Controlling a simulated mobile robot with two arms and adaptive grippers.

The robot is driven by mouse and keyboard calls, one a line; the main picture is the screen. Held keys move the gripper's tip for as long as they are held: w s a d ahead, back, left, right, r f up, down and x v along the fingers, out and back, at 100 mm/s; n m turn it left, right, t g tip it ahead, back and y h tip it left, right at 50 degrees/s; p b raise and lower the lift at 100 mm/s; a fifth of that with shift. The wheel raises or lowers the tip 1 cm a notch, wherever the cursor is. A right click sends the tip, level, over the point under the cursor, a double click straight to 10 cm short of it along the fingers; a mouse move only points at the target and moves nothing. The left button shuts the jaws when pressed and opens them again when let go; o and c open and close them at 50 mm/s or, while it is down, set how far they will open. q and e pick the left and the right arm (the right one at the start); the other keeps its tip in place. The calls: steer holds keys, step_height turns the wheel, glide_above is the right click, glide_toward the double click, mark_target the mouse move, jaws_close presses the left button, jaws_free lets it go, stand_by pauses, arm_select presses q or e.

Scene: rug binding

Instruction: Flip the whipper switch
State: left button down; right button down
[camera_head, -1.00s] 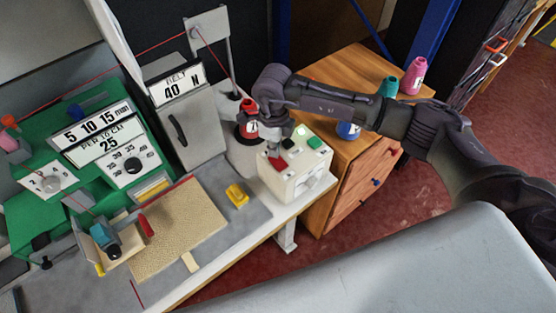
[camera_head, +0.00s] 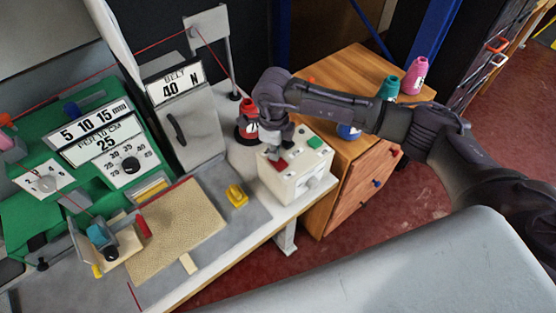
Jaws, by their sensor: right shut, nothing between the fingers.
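A white control box (camera_head: 290,188) stands at the right end of the machine table. Its top bears a red switch (camera_head: 279,163), a green button (camera_head: 314,142) and small dark parts; which one is the whipper switch I cannot read. A pale knob (camera_head: 313,184) is on its front. My right gripper (camera_head: 273,152) points down at the box top, shut and empty, its tips close beside the red switch. I cannot tell whether they touch it. The gripper hides part of the box top. My left gripper is not in view.
A wooden cabinet (camera_head: 345,72) with a blue, a teal (camera_head: 388,88) and a pink cone (camera_head: 414,76) is under my right arm. A yellow block (camera_head: 236,195) and a beige rug piece (camera_head: 180,230) lie left of the box.

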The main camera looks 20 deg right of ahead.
steer(key=shift+r+p, duration=1.85)
steer(key=shift+r, duration=1.65)
steer(key=shift+f, duration=0.1)
